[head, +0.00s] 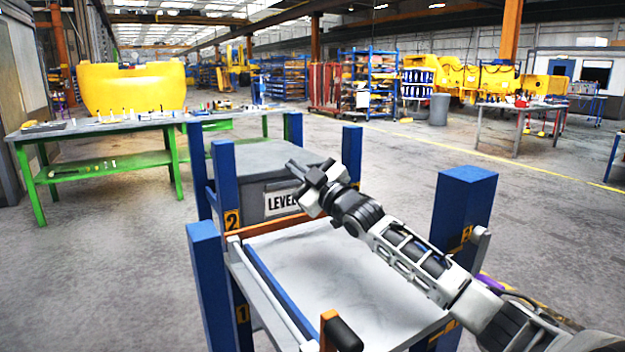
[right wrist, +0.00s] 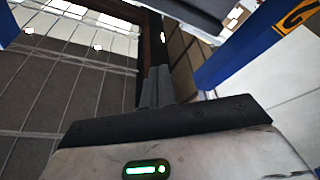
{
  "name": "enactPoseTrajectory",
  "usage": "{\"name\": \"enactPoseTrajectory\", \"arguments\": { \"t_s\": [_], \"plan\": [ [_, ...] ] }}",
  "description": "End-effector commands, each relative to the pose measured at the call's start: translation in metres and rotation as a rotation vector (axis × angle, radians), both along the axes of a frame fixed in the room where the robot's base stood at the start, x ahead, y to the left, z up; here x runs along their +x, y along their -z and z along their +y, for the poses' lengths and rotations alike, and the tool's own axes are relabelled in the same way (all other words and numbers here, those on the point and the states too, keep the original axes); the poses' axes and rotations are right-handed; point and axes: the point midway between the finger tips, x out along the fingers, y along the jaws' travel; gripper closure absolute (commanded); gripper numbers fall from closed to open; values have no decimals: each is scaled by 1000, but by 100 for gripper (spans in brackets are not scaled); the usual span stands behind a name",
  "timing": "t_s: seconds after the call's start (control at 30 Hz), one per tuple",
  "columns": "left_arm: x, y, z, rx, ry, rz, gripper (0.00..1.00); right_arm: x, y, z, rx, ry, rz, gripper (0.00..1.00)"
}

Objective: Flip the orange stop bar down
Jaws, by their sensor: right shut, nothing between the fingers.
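An orange bar (head: 268,225) lies across the far end of a pale tray, just in front of a grey box (head: 285,195) labelled "LEVEL". A second orange piece (head: 327,322) stands at the tray's near end, beside a black cylindrical grip (head: 344,335). I cannot tell for certain which one is the stop bar. My right gripper (head: 292,165) is shut and empty in front of the grey box, above the far orange bar, with no clear contact. Its closed fingers show in the right wrist view (right wrist: 157,86), near a dark brown upright strip (right wrist: 152,45). My left gripper is out of view.
Blue posts surround the tray (head: 320,270) and box, including a near-left post (head: 208,285) and a right post (head: 465,215). A blue rail (head: 272,285) runs along the tray's left side. A green workbench (head: 100,150) stands at left; open floor lies right.

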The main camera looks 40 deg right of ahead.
Motion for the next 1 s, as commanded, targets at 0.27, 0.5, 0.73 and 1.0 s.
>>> {"name": "enactPoseTrajectory", "arguments": {
  "t_s": [0.27,0.5,0.73,1.0],
  "plan": [
    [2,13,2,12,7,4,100,-40,13,8,1,-3,5,100],
    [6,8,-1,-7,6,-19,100,-77,24,14,1,-1,3,100],
    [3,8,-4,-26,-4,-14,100,-92,27,16,0,0,0,100],
    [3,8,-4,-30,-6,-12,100,-93,26,16,0,0,0,100]
  ]
}}
